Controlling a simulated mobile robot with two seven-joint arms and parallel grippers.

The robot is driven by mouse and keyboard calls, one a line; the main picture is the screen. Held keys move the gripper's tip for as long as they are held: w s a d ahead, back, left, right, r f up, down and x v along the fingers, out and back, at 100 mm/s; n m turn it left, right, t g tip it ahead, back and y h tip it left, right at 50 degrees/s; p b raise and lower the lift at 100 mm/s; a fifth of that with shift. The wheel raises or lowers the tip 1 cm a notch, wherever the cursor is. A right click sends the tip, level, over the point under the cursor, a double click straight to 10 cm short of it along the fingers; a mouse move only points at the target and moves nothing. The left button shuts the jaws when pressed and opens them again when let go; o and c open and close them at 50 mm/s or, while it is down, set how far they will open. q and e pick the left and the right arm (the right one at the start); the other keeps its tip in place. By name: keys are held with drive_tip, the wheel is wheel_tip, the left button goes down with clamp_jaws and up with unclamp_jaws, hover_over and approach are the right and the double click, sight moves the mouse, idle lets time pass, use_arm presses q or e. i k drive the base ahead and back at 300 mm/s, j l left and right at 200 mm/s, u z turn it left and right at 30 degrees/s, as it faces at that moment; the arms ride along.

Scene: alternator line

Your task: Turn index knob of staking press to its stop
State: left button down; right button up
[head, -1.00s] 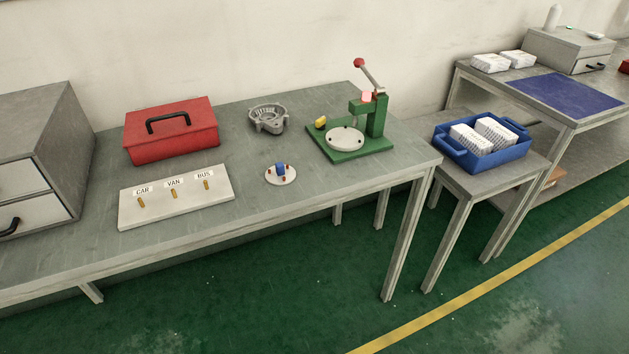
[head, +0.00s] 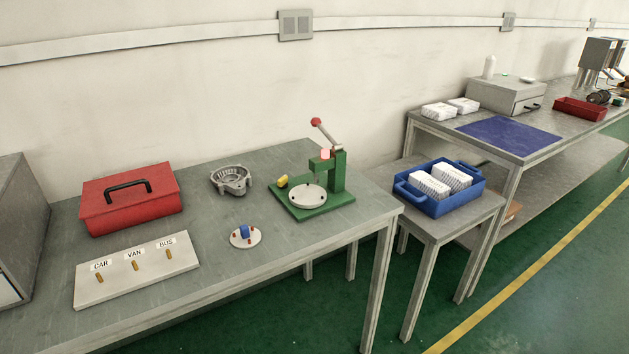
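The green staking press (head: 337,172) stands near the right end of the grey workbench (head: 215,275). It has a lever with a red ball end (head: 316,121), tilted up to the left, and a round pale plate (head: 307,196) on its base. A yellow knob (head: 282,181) sits at the left side of the press; I take it to be the index knob, but its angle is too small to tell. Neither of my grippers is in the head view.
On the bench are a red toolbox (head: 131,200), a board labelled CAR, VAN, BUS (head: 137,270), a grey metal housing (head: 231,180) and a white disc with small coloured parts (head: 245,237). A blue crate (head: 438,206) stands on a side table to the right. Green floor in front is clear.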

sight(282, 183)
drive_tip(key=l+u, duration=0.15)
drive_tip(key=u, duration=0.3)
drive_tip(key=i+l+u, duration=0.1)
drive_tip(key=u, duration=0.35)
drive_tip(key=l+u, duration=0.2)
drive_tip(key=u, duration=0.25)
drive_tip(key=l+u, duration=0.3)
drive_tip(key=l, duration=0.15)
drive_tip(key=k+l+u, duration=0.1)
drive_tip(key=l+u, duration=0.15)
drive_tip(key=l, duration=0.15)
drive_tip(key=k+l+u, duration=0.1)
drive_tip(key=l, duration=0.35)
drive_tip(key=k+l+u, duration=0.1)
drive_tip(key=l, duration=0.35)
